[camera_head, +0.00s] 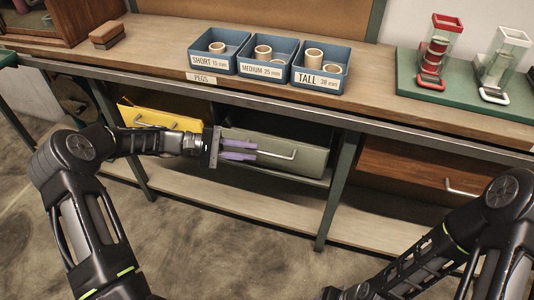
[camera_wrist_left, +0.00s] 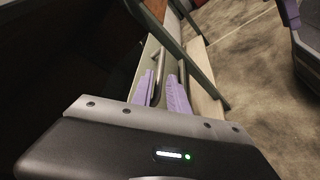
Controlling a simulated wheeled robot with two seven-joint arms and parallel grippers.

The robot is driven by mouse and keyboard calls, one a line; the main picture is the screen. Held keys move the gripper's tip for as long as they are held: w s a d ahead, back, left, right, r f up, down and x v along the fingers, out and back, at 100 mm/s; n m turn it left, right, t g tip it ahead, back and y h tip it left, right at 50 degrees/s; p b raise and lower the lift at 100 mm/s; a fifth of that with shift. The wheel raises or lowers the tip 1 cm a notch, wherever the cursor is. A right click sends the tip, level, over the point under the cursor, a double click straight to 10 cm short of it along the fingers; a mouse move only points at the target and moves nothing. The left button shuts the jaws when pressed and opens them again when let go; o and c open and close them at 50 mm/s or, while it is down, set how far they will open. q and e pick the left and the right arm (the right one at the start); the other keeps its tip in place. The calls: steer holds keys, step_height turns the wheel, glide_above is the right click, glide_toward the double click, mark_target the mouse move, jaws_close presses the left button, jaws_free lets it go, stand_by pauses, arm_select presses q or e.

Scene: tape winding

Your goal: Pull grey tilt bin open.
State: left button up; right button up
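The grey tilt bin (camera_head: 310,160) sits under the bench, with a dark gap above its top edge. A metal bar handle (camera_head: 282,156) is on its front. My left gripper (camera_head: 256,151) reaches in from the left along the bin's front, its purple fingertips at the handle's left end. In the left wrist view, the fingers (camera_wrist_left: 161,85) are apart and the handle bar (camera_wrist_left: 159,65) runs between them, close to one finger. Firm contact is not clear. One purple finger of my right gripper (camera_wrist_left: 288,12) shows at that view's top right corner; its opening is hidden.
A yellow bin (camera_head: 165,117) is left of the grey one, and a wooden drawer (camera_head: 415,170) is to the right. A green bench leg (camera_head: 338,190) stands between grey bin and drawer. Blue peg trays (camera_head: 268,68) are on the benchtop. The floor in front is clear.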

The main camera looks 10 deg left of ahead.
mark_target(260, 153)
arm_select(q)
steer(key=x, duration=0.6)
steer(key=shift+b, duration=0.4)
steer(key=shift+c, duration=0.4)
jaws_close()
stand_by(0.5)
